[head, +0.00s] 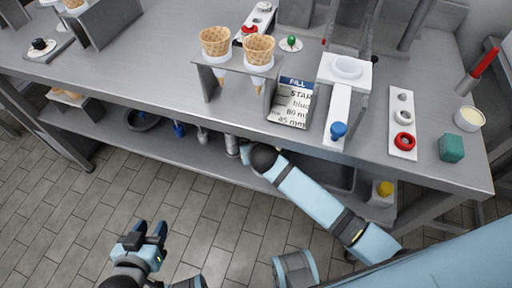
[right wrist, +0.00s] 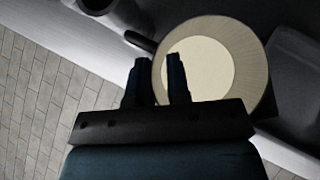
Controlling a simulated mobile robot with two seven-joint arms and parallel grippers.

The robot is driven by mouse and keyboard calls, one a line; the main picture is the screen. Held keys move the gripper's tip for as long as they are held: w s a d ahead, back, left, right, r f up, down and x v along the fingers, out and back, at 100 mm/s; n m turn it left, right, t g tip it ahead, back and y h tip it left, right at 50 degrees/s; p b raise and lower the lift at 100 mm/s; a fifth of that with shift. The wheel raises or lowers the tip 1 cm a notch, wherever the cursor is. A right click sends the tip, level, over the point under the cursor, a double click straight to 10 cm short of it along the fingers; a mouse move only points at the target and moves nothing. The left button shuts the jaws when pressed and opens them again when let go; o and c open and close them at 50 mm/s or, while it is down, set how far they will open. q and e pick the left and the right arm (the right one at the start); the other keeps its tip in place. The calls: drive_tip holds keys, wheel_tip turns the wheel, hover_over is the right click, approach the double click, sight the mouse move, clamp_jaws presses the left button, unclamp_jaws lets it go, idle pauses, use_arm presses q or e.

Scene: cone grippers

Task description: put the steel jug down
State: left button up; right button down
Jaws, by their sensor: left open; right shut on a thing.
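The steel jug (right wrist: 246,40) shows from above in the right wrist view as a wide round rim with pale cream contents. My right gripper (right wrist: 157,72) is shut on the jug at its near left side; the exact grip is dark and partly hidden. In the head view my right arm reaches under the countertop to the lower shelf (head: 150,150), and its gripper is hidden there. I cannot tell whether the jug's base touches the shelf. My left gripper (head: 140,232) is open and empty above the floor, clear of the counter.
The steel countertop (head: 150,70) overhangs the shelf. On the shelf a dark pan (head: 143,120), blue-handled item (head: 179,129) and steel cylinder (head: 232,146) stand left of my right arm. A yellow-topped container (head: 383,190) is to its right. The counter carries a cone holder (head: 232,62) and dispenser (head: 347,69).

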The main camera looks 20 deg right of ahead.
idle(0.3)
drive_tip(key=c, duration=1.1)
unclamp_jaws()
drive_tip(key=shift+f, duration=0.1)
